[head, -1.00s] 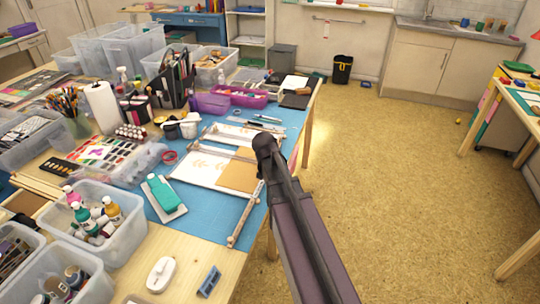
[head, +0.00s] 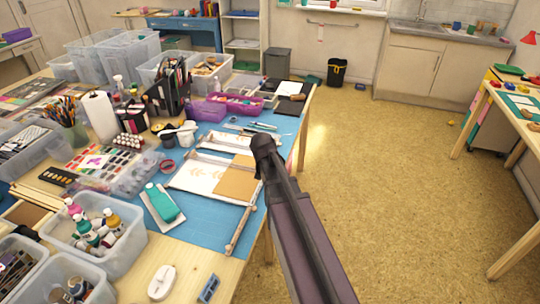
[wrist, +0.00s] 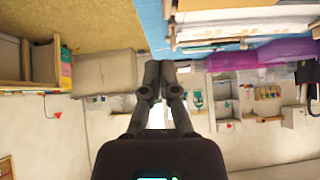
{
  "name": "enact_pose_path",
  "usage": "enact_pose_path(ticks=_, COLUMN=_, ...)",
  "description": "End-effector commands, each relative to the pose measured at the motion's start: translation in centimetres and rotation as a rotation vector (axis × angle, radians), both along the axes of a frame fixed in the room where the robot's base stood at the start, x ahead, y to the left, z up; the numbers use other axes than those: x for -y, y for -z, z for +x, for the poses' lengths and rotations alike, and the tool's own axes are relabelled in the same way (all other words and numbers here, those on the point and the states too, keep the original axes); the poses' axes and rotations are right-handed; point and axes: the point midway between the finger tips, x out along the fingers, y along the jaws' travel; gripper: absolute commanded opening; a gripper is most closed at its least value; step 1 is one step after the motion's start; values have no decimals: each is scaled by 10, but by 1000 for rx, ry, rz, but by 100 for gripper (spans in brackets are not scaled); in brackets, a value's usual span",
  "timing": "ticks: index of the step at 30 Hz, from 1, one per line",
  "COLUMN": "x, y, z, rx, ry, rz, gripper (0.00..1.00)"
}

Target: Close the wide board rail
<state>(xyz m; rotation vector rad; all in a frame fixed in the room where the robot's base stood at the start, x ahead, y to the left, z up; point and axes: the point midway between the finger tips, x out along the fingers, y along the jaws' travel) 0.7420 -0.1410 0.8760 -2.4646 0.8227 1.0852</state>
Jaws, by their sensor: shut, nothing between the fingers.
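The wide board (head: 196,181) lies on the blue mat, with white paper bearing pale orange leaf prints and a brown sheet at its right. A slim wooden rail (head: 241,231) sticks out from its right corner toward the front of the table, at an angle to the board. Wooden strips and paper edges (wrist: 215,35) show apart from the fingers, at upper right.
A smaller board (head: 224,141) lies behind the wide one. A teal-topped pad (head: 163,203) sits left of the rail. Clear tubs of bottles (head: 100,230) and a white oval object (head: 161,282) stand nearer the front. The floor (head: 400,180) at right is clear.

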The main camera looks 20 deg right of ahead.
Motion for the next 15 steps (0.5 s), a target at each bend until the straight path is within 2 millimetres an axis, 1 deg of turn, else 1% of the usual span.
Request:
enact_pose_path(ticks=1, x=-2, y=-9, z=-5, rx=0, ry=0, rz=0, gripper=0)
enact_pose_path(ticks=15, x=-18, y=-49, z=-39, rx=0, ry=0, rz=0, gripper=0)
